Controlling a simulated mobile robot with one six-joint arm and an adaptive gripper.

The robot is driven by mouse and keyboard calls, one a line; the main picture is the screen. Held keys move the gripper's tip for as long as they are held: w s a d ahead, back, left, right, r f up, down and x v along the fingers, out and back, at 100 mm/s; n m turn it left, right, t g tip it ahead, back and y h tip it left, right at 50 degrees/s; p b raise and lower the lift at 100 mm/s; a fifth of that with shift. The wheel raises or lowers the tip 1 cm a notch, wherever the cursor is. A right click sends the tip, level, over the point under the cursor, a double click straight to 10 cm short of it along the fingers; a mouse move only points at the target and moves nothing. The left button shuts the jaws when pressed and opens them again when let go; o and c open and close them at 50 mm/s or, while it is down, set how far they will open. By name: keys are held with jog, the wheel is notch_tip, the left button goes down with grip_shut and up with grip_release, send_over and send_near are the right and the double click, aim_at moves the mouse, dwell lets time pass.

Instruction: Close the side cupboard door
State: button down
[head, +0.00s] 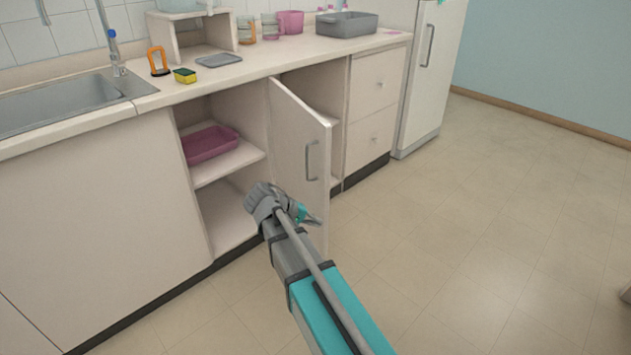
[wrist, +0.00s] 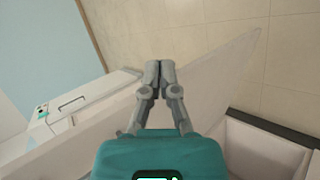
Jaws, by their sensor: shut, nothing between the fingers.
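The side cupboard door (head: 295,150) stands swung out from the counter front, with its grey handle (head: 312,160) near the free edge on the face turned left. The door also shows as a pale slanted panel in the wrist view (wrist: 225,75). My gripper (head: 315,221) is low in front of the handled face, below the handle and near the free edge. In the wrist view its fingertips (wrist: 157,75) are together and empty, over or against the door; I cannot tell whether they touch. Part of the door's lower area is hidden by my gripper and arm.
An open cupboard space with a pink tray (head: 211,144) on its shelf (head: 230,165) lies left of the door. Drawers (head: 375,85) and a white fridge (head: 432,75) stand to the right. The counter holds a sponge (head: 185,76) and a grey basin (head: 347,24).

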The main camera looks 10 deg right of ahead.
aim_at(323, 173)
jog(key=w+a+r+t+h+b, duration=0.3)
jog(key=w+a+r+h, duration=0.4)
jog(key=a, duration=0.4)
jog(key=shift+w+r+h, duration=0.3)
jog(key=shift+w+r, duration=0.15)
jog(key=shift+w, duration=0.2)
jog(key=shift+d, duration=0.1)
jog(key=x, duration=1.4)
jog(key=shift+n, duration=0.3)
